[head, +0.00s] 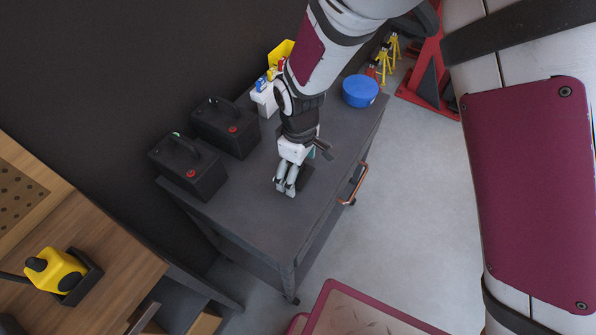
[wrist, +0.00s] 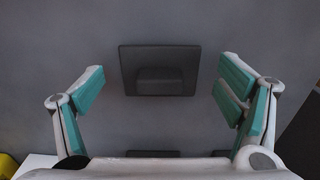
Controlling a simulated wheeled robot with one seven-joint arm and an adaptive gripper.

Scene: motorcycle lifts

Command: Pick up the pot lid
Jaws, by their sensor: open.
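A dark, flat rectangular piece with a raised block on it, which I take to be the pot lid (wrist: 160,55), lies on the grey cart top in the wrist view. It sits centred between my open fingers, towards the top of the picture, touching neither pad. In the head view my gripper (head: 287,189) points down over the cart top, and a dark edge of the lid (head: 308,174) shows just right of the fingers. The rest of it is hidden behind them. My gripper (wrist: 160,82) is open and empty, its teal pads wide apart.
On the grey cart (head: 250,219) two black battery-like boxes (head: 186,167) (head: 226,126) stand to the left. A blue round container (head: 360,91) and a white box (head: 264,101) stand farther back. The cart's front corner is clear. A copper handle (head: 359,184) juts from its right side.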

